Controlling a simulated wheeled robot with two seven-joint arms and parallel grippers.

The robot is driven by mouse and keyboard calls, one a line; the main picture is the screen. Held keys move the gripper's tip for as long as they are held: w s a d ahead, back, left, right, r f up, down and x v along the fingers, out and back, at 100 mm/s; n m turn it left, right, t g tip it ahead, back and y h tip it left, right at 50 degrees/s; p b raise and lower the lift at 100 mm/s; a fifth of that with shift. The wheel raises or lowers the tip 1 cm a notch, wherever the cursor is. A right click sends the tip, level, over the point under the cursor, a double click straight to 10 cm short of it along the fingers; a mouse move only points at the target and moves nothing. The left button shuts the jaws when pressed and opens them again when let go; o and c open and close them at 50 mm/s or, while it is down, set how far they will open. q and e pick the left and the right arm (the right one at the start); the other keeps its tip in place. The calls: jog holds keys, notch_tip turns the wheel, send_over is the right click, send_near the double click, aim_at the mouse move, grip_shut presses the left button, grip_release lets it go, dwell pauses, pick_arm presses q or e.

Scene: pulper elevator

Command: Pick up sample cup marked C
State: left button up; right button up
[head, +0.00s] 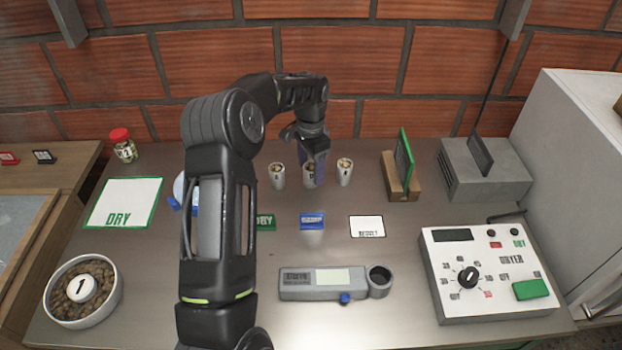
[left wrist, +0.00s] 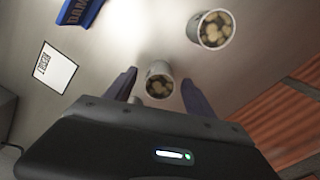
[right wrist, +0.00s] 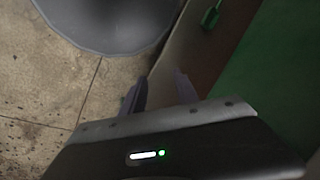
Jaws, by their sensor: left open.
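Three white sample cups with beans inside stand in a row on the steel table: a left one (head: 277,176), a middle one (head: 308,174) and a right one (head: 345,171). I cannot read their letters, so I cannot tell which is C. My left gripper (head: 314,181) points down at the middle cup and partly hides it. In the left wrist view the open fingers (left wrist: 157,79) stand on either side of the middle cup (left wrist: 160,88), with gaps visible. The left cup (left wrist: 212,30) is beyond one finger. My right gripper (right wrist: 157,84) is open and empty, away from the table.
A brick wall (head: 340,60) is behind.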

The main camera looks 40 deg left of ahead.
pick_arm(q)
jog(key=shift+r, duration=0.1)
dwell(0.4)
grip_shut()
dwell(0.5)
